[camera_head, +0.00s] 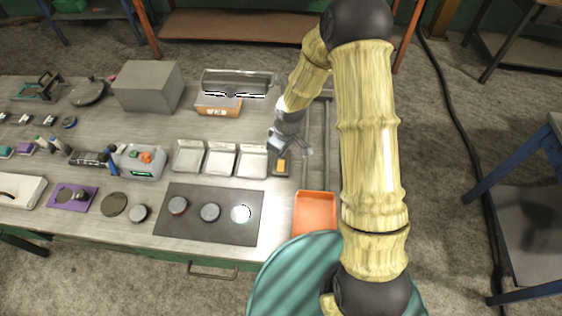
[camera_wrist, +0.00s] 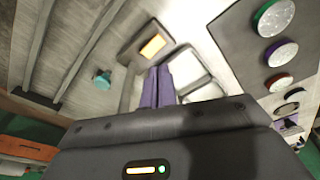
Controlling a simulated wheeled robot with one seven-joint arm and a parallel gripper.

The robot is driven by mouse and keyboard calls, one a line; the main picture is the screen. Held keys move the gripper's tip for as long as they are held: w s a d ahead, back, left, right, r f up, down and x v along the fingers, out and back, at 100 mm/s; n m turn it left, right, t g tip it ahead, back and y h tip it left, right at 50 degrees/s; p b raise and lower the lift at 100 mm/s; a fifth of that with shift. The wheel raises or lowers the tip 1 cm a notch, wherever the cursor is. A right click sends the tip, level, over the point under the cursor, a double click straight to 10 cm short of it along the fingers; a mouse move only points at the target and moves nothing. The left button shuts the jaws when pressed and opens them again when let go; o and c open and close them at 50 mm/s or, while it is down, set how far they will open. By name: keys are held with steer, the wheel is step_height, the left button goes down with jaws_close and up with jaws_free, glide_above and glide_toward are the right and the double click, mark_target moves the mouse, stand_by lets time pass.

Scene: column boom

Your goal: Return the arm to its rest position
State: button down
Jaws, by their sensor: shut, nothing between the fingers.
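My arm shows in the head view as yellow, bamboo-like links with dark joints, rising on the right side and bending down over the bench. My gripper (camera_head: 288,150) hangs over the right part of the bench, above a small dark box with an orange top (camera_head: 281,167). In the wrist view, my gripper (camera_wrist: 160,72) shows two purple fingers together with nothing between them. The orange-topped box (camera_wrist: 151,46) is just beyond the fingertips there. Whether the fingers touch anything cannot be told.
Three white trays (camera_head: 220,159) lie left of the gripper. A dark mat (camera_head: 180,228) with three round pieces is in front. An orange tray (camera_head: 315,213) sits at the bench's right end, beside metal rails. A grey box (camera_head: 148,87) stands at the back.

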stand_by(0.4)
steer(key=s+d+r+m, duration=0.5)
steer(key=s+r, duration=0.2)
steer(key=r, duration=0.2)
steer(key=s+d+r+m+t+h, duration=0.1)
steer(key=s+d+r+m, duration=0.3)
steer(key=s+r, duration=0.4)
steer(key=shift+d+r+m, duration=0.4)
steer(key=shift+d+r, duration=0.1)
steer(key=shift+r, duration=0.15)
steer(key=shift+s, duration=0.15)
